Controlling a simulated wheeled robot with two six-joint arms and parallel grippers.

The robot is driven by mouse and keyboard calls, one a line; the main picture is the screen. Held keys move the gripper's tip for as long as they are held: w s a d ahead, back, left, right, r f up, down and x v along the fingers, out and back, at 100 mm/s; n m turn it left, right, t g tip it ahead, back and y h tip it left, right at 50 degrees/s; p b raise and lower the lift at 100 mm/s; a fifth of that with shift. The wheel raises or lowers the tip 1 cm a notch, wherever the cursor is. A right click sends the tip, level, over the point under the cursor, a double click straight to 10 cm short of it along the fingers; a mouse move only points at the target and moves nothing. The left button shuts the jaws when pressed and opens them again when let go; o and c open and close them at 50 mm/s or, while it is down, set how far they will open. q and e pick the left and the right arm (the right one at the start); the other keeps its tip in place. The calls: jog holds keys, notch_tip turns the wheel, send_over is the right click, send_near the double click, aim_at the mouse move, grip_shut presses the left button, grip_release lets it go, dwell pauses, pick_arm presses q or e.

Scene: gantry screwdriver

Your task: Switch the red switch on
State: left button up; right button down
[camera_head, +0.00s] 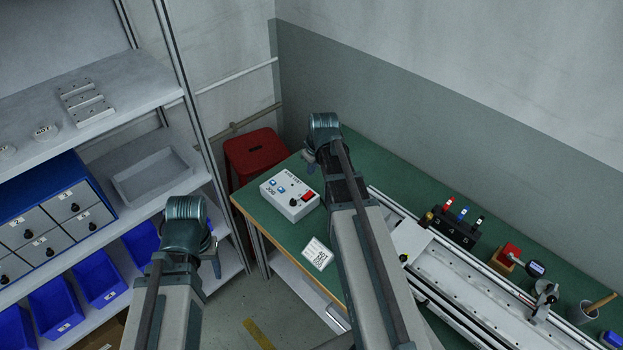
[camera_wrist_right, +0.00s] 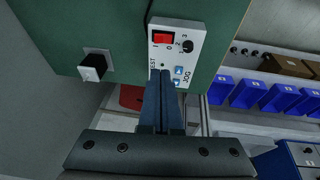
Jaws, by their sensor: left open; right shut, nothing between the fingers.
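The red switch (camera_head: 308,196) is a rocker on a light grey control box (camera_head: 275,199) on the green bench. In the right wrist view the red switch (camera_wrist_right: 163,38) sits near the box's top, above the JOG buttons. I cannot tell which side of it is pressed in. My right gripper (camera_wrist_right: 160,75) is shut and empty; its tips appear just below the switch in that view, apart from it as far as I can see. In the head view its fingers are mostly hidden by my arm. My left gripper (camera_head: 213,262) is open and empty, away from the bench near the shelves.
A black knob (camera_wrist_right: 188,46) is beside the switch. A linear rail (camera_head: 480,290) runs along the bench on the right. A red stool (camera_head: 252,153) and a shelf with blue bins (camera_head: 98,278) stand left.

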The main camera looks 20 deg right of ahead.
jog(key=b, duration=1.2)
send_near(311, 192)
jog(key=x, duration=0.5)
jog(key=shift+w+a+f, duration=0.2)
jog(key=shift+w+a, duration=0.1)
jog(key=shift+a, duration=0.05)
jog(key=shift+d+f+b, duration=0.25)
jog(key=shift+f+b, duration=0.25)
jog(key=shift+r, duration=0.1)
jog(key=shift+w+d+f+y+b, duration=0.25)
jog(key=shift+d+f+y+b, duration=0.05)
jog(key=shift+f+y, duration=0.1)
jog(key=shift+d+f+y, duration=0.1)
jog(key=shift+y, duration=0.2)
jog(key=shift+s, duration=0.1)
jog(key=shift+a, duration=0.2)
